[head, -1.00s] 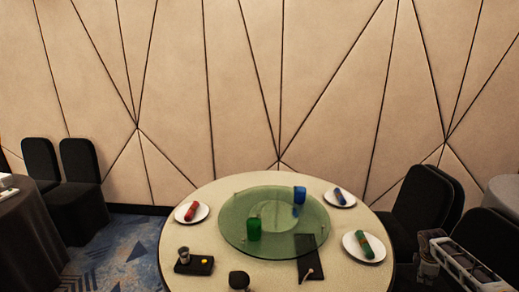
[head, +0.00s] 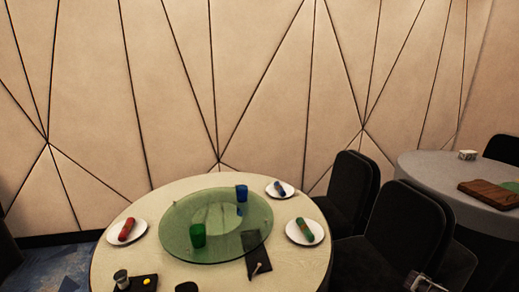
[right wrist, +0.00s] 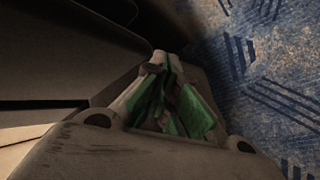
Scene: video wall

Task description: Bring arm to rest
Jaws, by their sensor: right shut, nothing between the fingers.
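My right gripper (right wrist: 162,75) shows in the right wrist view. Its fingers with green pads are shut with nothing between them. Blue patterned carpet (right wrist: 270,80) lies beyond it on the right, and dark surfaces fill the left. In the head view a small piece of my right arm shows at the lower right edge, in front of the black chairs. My left gripper is in neither view.
A round table (head: 310,262) carries a green glass turntable (head: 180,250) with a green cup (head: 198,236) and a blue cup (head: 242,193). Black chairs (head: 405,228) stand right of it. A grey table (head: 430,180) with a wooden board (head: 490,192) is farther right.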

